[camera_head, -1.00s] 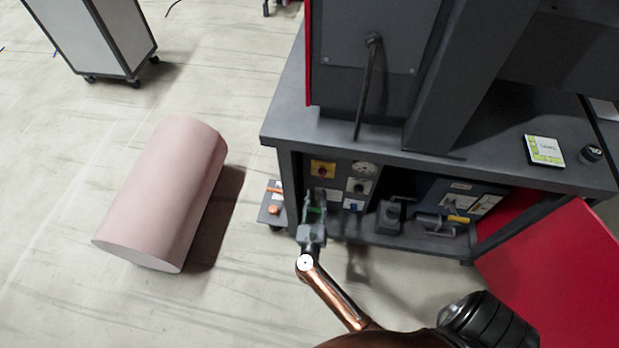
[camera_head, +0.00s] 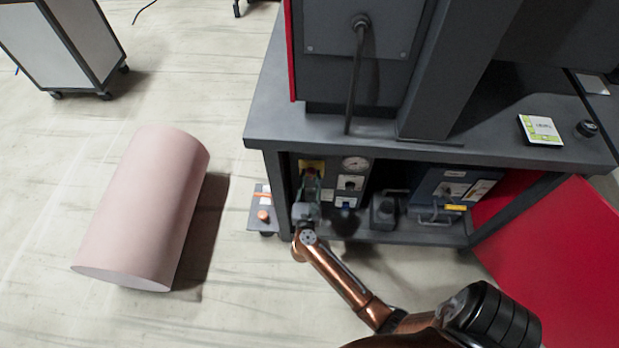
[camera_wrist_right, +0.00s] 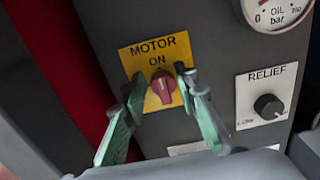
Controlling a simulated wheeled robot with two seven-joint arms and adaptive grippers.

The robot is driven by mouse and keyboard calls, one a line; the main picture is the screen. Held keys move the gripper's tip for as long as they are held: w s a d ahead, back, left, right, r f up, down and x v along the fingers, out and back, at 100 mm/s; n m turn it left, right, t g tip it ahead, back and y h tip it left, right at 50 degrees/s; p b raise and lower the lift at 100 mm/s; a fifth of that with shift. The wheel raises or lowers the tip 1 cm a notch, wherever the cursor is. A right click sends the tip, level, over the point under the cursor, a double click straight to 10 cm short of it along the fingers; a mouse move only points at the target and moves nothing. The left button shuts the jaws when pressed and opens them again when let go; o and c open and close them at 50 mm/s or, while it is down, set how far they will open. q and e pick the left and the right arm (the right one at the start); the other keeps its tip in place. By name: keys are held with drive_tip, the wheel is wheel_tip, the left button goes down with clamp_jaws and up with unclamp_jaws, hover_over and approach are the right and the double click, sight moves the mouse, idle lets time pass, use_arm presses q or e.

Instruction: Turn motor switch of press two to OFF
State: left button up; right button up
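The motor switch is a red knob (camera_wrist_right: 163,88) on a yellow plate (camera_wrist_right: 158,58) marked MOTOR and ON, in the right wrist view. Its handle stands close to upright, a little tilted. In the head view the yellow plate (camera_head: 311,165) shows at the upper left of the panel under the press table, partly covered by my gripper. My right gripper (camera_wrist_right: 158,85) is open, its two green fingers on either side of the red knob, and I cannot tell if they touch it. It also shows in the head view (camera_head: 311,182). My left gripper is not in view.
The panel also holds an oil gauge (camera_wrist_right: 277,10) and a black relief knob (camera_wrist_right: 268,106). The press table (camera_head: 420,152) overhangs the panel. A red panel (camera_head: 560,250) stands at the right, a pink cylinder (camera_head: 145,205) lies on open floor at left.

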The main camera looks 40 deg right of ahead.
drive_tip(key=shift+c, duration=0.7)
clamp_jaws()
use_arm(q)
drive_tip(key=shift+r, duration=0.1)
